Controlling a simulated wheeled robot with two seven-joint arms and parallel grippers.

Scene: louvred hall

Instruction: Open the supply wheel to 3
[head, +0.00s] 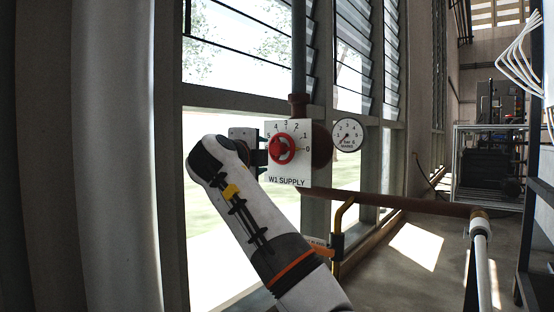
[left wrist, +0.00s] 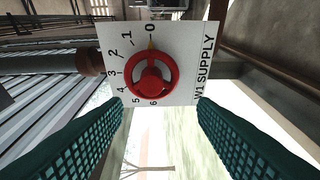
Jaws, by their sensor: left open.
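The red supply wheel (head: 282,149) sits on a white dial plate (head: 288,181) marked "W1 SUPPLY", with numbers running from 0 at the right over the top to the left. My right gripper is out of view.
A round gauge (head: 348,134) stands right of the plate. A brown pipe (head: 400,203) runs to the right below it, with a yellow handle (head: 343,215) near the plate. Louvred windows (head: 245,60) are behind. A rack (head: 488,160) stands at the back right.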

